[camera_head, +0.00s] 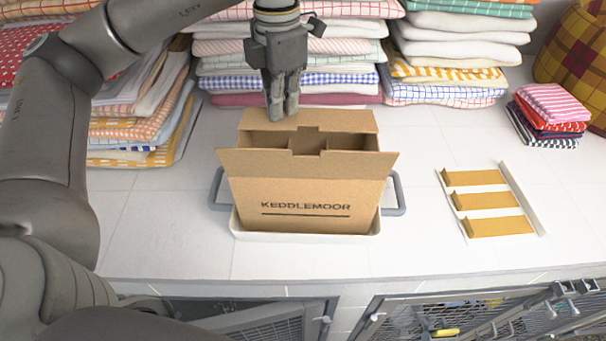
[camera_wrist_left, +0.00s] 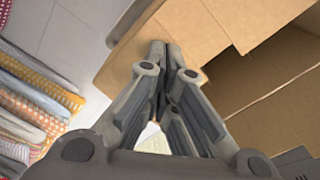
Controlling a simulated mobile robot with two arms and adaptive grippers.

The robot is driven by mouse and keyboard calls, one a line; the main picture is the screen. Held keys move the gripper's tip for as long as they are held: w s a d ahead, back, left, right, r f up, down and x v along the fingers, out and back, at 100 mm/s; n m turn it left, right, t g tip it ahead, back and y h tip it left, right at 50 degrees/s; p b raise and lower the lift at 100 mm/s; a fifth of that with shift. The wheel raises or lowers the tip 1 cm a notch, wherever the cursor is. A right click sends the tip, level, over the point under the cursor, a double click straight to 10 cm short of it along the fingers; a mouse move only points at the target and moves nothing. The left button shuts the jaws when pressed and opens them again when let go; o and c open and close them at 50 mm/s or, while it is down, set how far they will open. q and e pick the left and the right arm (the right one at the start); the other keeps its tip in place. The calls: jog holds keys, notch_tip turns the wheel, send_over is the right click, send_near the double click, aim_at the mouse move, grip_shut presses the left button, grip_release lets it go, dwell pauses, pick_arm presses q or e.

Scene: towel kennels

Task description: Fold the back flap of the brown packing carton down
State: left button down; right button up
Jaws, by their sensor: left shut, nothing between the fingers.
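The brown packing carton (camera_head: 305,195) stands upright in a shallow white tray (camera_head: 250,234) with grey handles. Its front carries the word KEDDLEMOOR. Its front flap (camera_head: 345,162) stands out toward me, and its back flap (camera_head: 345,120) leans up and away at the far side. The carton's inside shows dividers. My left gripper (camera_head: 283,112) is shut and empty, pointing down at the left part of the back flap. In the left wrist view the fingertips (camera_wrist_left: 168,48) overlap brown cardboard (camera_wrist_left: 125,62); whether they touch it I cannot tell. My right gripper is not in view.
Stacks of folded towels (camera_head: 290,80) stand close behind the carton. A flat white holder with yellow strips (camera_head: 490,203) lies to the right, with small folded cloths (camera_head: 550,105) beyond it. Wire kennel doors (camera_head: 480,315) are below the counter's front edge.

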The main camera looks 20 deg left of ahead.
pick_arm(q)
jog(key=shift+f+b, duration=0.3)
jog(key=shift+f, duration=0.15)
jog(key=shift+r, duration=0.15)
jog(key=shift+r+p, duration=0.5)
jog(key=shift+r, duration=0.05)
notch_tip(320, 180, up, 7)
jog(key=p, duration=0.4)
jog(key=shift+f, duration=0.15)
